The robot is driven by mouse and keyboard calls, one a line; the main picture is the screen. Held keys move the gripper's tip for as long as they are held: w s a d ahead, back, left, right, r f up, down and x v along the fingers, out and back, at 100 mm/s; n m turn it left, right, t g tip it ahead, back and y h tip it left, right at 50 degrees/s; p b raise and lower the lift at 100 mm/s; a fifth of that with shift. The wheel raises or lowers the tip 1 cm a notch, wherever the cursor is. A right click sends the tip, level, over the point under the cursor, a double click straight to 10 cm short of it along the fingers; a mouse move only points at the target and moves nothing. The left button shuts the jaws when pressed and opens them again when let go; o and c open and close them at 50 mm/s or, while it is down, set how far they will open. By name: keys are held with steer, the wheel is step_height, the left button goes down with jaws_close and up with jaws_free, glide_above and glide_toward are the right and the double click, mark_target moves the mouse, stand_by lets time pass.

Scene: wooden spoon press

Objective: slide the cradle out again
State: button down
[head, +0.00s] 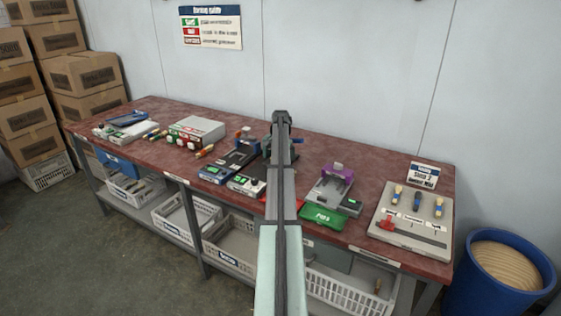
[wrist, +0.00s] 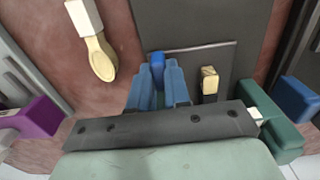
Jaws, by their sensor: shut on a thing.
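In the wrist view my gripper (wrist: 159,84) has its two blue fingers shut on a small blue knob (wrist: 157,62). The knob stands at the near edge of a dark grey plate (wrist: 195,25). The plate appears to be part of the press, but I cannot tell whether it is the cradle itself. A short post with a pale yellow top (wrist: 209,76) stands just right of the fingers. A wooden spoon (wrist: 99,56) with a white end lies to the left, apart from the fingers. In the head view my arm hides the gripper and the place where it works.
In the wrist view a purple block (wrist: 38,116) is at left and a green block (wrist: 285,142) at right. In the head view the red bench (head: 387,176) carries a purple-topped device (head: 334,177), a green tray (head: 322,217) and a board with several handles (head: 410,233).

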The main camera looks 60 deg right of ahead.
steer(key=shift+a, duration=0.1)
steer(key=a, duration=1.2)
steer(key=shift+a, duration=0.2)
steer(key=c, duration=1.1)
jaws_free()
step_height(320, 180, up, 14)
steer(key=shift+f, duration=0.1)
